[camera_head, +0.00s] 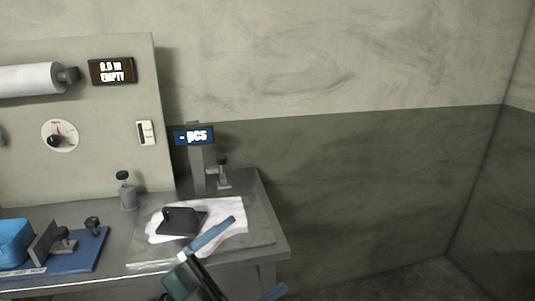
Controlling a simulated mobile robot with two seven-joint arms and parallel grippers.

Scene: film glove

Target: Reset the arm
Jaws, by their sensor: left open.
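My left gripper (258,252) comes in at the bottom middle of the head view, over the front right corner of the bench. It is open, with its blue fingers spread apart and nothing seen between them. One finger overlaps a white film or glove sheet (232,207) lying on a flat plate (262,222). A dark block with a knob (181,221) rests on the sheet, to the left of the finger. My right gripper is not in view.
A scale display (193,136) stands behind the plate. A panel with a white roll (28,79), an "EMPTY" display (112,71) and a dial (60,136) is at the left. A blue fixture (85,260) sits front left. Right of the bench is free floor.

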